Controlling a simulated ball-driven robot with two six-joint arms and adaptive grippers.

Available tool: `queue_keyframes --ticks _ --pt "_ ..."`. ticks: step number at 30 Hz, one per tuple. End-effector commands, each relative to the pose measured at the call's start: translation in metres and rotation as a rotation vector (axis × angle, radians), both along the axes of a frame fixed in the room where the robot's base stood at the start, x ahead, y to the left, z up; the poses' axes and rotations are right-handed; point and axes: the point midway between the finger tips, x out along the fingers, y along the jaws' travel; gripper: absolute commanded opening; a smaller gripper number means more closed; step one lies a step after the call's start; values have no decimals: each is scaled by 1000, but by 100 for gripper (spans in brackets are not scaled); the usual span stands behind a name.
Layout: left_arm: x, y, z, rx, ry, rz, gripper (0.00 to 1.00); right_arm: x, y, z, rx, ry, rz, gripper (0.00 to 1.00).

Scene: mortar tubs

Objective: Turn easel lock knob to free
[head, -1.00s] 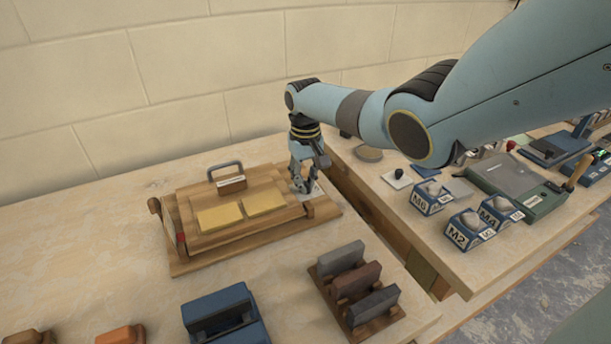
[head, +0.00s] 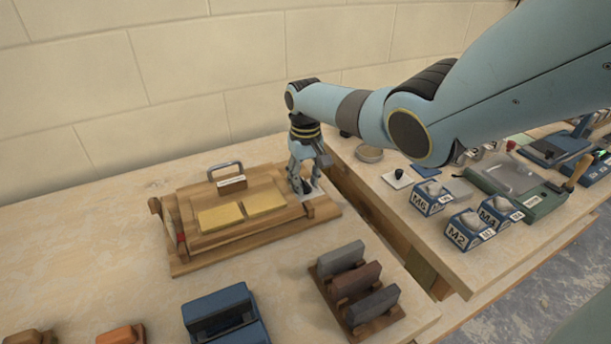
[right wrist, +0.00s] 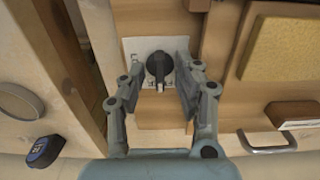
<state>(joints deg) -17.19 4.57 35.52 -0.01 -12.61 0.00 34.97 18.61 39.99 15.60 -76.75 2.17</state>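The easel is a low wooden stand (head: 237,236) with two yellow pads, lying on the left worktop. Its black lock knob (right wrist: 158,66) sits on a white marked plate (right wrist: 132,48) at the easel's right end. In the right wrist view the knob's narrow bar runs up and down the picture. My right gripper (head: 304,186) is over the knob. In the right wrist view its two fingers (right wrist: 159,84) are apart on either side of the knob, with gaps showing. The plate's markings are too small to read. My left gripper is not in view.
A metal handle (head: 226,169) rises at the easel's back. A rack of grey and brown blocks (head: 362,332) and a blue holder (head: 222,312) stand in front. A gap separates the right worktop, which carries blue labelled boxes (head: 463,233) and a green device (head: 540,204).

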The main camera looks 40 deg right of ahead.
Motion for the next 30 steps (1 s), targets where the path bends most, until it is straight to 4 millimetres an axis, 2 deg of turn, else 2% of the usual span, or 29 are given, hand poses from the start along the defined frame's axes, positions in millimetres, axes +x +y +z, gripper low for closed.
queue_keyframes --ticks 4,8,11,18,21,25,30 --pt "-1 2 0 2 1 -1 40 0 0 3 0 -1 0 33" --pt "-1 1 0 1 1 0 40 1 -1 15 -2 -2 1 33" --pt "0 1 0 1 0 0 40 0 -1 32 -3 -2 1 33" --pt "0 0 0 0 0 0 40 1 -1 87 -2 -4 1 33" --pt "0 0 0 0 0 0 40 1 0 104 -1 -3 1 33" --pt "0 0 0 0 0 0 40 0 0 116 0 -1 0 33" --pt "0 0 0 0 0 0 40 0 0 120 -1 1 0 33"
